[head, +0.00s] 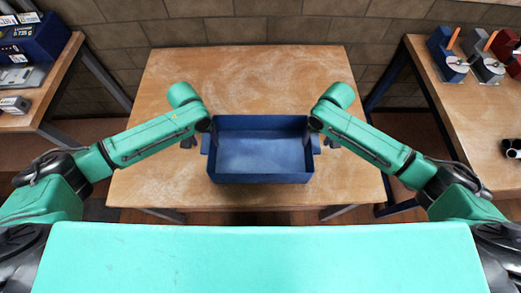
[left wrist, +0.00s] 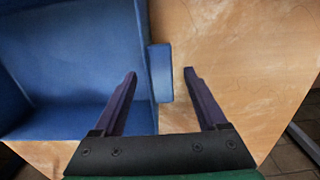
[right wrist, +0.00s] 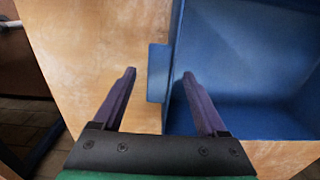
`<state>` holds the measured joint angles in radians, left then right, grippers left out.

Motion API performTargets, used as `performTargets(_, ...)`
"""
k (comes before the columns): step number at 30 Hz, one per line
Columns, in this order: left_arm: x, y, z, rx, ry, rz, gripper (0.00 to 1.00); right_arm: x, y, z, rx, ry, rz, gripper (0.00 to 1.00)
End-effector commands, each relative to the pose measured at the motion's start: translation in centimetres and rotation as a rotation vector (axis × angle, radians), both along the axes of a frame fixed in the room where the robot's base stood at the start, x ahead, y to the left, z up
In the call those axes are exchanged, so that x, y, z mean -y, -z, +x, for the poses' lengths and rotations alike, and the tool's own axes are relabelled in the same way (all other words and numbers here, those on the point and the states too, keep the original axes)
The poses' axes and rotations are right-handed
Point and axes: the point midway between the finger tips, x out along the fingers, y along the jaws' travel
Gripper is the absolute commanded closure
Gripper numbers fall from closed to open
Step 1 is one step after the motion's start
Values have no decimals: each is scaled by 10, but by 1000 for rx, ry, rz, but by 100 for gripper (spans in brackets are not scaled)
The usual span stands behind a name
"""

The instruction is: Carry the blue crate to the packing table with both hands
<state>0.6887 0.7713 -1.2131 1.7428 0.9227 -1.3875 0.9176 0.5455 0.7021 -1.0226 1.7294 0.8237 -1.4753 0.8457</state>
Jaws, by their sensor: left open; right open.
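The blue crate (head: 262,178) is an empty open box standing upright on the wooden table (head: 240,75), near its front edge. It has a small tab handle on each short side. My left gripper (head: 188,142) is at the crate's left side; in the left wrist view its open fingers (left wrist: 160,75) point at the left handle (left wrist: 161,72), one on each side of it. My right gripper (head: 332,142) is at the right side; in the right wrist view its open fingers (right wrist: 159,75) are on either side of the right handle (right wrist: 157,72). Neither gripper visibly grips a handle.
A side table (head: 35,112) at the left holds a blue scale (head: 35,38). Another table (head: 465,105) at the right holds several small devices (head: 448,62). A brick wall (head: 240,30) stands behind. The wooden table is clear around the crate.

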Motion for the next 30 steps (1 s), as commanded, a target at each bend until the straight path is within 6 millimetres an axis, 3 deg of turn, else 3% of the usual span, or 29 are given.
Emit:
performTargets(1, 0, 0, 0, 0, 0, 0, 25, 0, 0, 0, 0, 0, 0, 25)
performTargets(7, 0, 0, 0, 0, 0, 0, 100, 0, 0, 0, 0, 1, 0, 100)
performTargets(30, 0, -1, 0, 1, -1, 0, 100, 0, -1, 0, 0, 1, 0, 100)
